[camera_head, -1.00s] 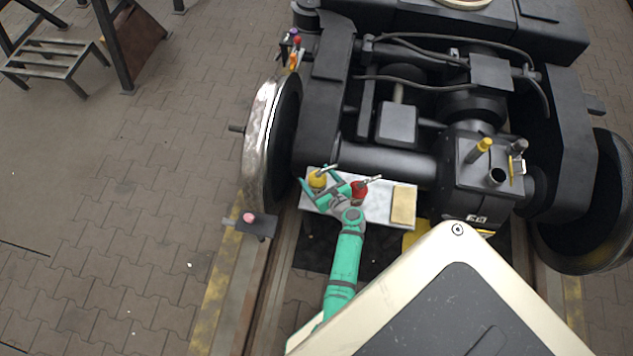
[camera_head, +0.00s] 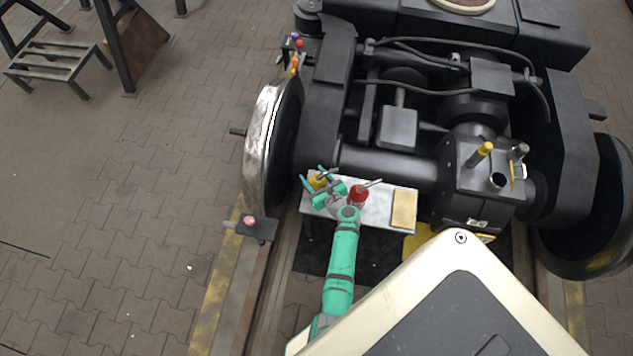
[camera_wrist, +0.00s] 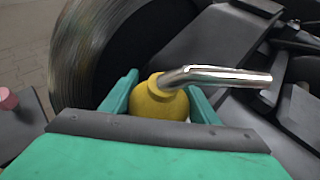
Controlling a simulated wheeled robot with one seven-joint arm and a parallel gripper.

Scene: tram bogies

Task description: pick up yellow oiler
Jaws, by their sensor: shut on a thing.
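The yellow oiler (camera_head: 319,181) is a small round yellow can with a silver spout, at the left end of a light grey plate. In the wrist view, the yellow oiler (camera_wrist: 160,100) sits between the two green fingers, its spout pointing right. My gripper (camera_head: 320,184) is shut on it; in the wrist view my gripper (camera_wrist: 165,98) has one finger on each side of the body. The oiler's lower part is hidden by the gripper. I cannot tell whether its base touches the plate.
A red oiler (camera_head: 359,194) stands close to the right of my gripper on the plate (camera_head: 379,209). A tan block (camera_head: 404,208) lies at the plate's right end. The black bogie frame (camera_head: 385,165) is just behind. A wheel (camera_head: 268,150) stands to the left.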

